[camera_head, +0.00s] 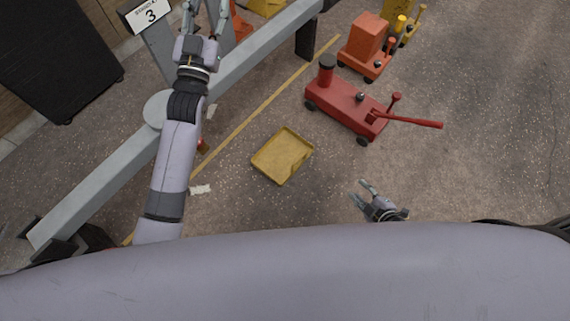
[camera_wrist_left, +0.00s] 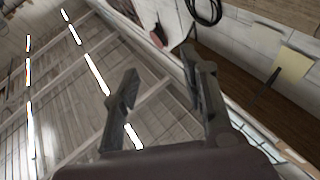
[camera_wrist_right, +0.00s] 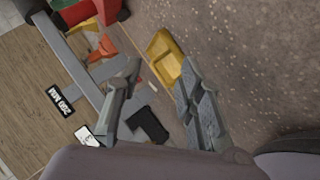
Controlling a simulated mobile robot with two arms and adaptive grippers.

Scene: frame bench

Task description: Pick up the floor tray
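The yellow floor tray (camera_head: 283,157) lies flat on the floor near the middle of the head view. It is shallow, with a raised rim, and looks empty. In the right wrist view the tray (camera_wrist_right: 163,55) shows beyond the fingers, partly hidden by one of them. My right gripper (camera_head: 362,190) is open and empty, to the right of the tray and apart from it. Its spread fingers also show in the right wrist view (camera_wrist_right: 158,90). My left gripper (camera_head: 203,10) is at the top left, over the grey frame rail. The left wrist view shows its fingers (camera_wrist_left: 160,80) apart and empty.
A red floor jack (camera_head: 345,106) with a long handle stands right of the tray. An orange wheeled unit (camera_head: 366,45) stands behind it. The grey frame rail (camera_head: 100,190) runs diagonally on the left, below the numbered sign (camera_head: 150,15).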

